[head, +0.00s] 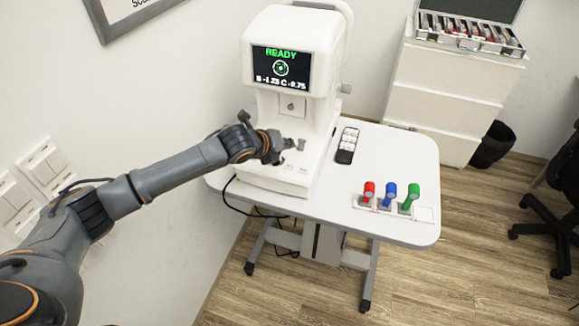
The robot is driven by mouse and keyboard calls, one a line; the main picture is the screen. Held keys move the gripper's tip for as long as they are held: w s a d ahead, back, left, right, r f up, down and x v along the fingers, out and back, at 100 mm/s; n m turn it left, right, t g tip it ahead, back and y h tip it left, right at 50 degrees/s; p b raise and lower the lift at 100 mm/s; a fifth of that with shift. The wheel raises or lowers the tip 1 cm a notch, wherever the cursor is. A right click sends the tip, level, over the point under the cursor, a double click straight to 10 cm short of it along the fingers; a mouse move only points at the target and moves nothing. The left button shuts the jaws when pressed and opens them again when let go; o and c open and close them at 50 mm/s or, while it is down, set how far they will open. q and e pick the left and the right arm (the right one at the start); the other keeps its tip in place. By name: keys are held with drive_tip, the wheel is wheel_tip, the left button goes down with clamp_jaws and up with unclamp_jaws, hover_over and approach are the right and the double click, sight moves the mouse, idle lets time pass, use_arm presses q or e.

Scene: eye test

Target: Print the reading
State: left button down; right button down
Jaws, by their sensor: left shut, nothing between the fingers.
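The white eye-testing machine (297,30) stands on a small white table (335,215). Its screen (280,66) shows READY in green, a ring-shaped mark, and a line of figures that looks like S -1.25 C -0.75. My left gripper (284,145) is shut and empty, in front of the machine just above its base (270,178). A small grey knob-like part (301,144) shows right by the fingertips; I cannot tell whether they touch it. The gripper and wrist hide part of the base. My right gripper is not in view.
A black-and-white remote (347,146) lies right of the machine. Red (369,190), blue (388,192) and green (409,197) upright pieces stand at the table's front right. A white drawer cabinet (440,95) holds an open lens case (470,32). A black bin (492,146) stands beside it.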

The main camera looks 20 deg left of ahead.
use_arm(q)
drive_tip(key=shift+w+a+r, duration=0.25)
drive_tip(key=shift+w+a, duration=0.05)
drive_tip(key=shift+f, duration=0.1)
drive_tip(key=b, duration=0.7)
hover_over(290, 167)
drive_tip(key=s, duration=0.2)
drive_tip(key=f, duration=0.6)
drive_tip(key=shift+w+a, duration=0.15)
drive_tip(key=shift+a, duration=0.1)
drive_tip(key=shift+w+f, duration=0.1)
drive_tip(key=shift+f, duration=0.35)
drive_tip(key=shift+w+f+b, duration=0.15)
drive_tip(key=shift+f+b, duration=0.25)
drive_tip(key=shift+f, duration=0.4)
drive_tip(key=shift+f, duration=0.2)
drive_tip(key=shift+f, duration=0.25)
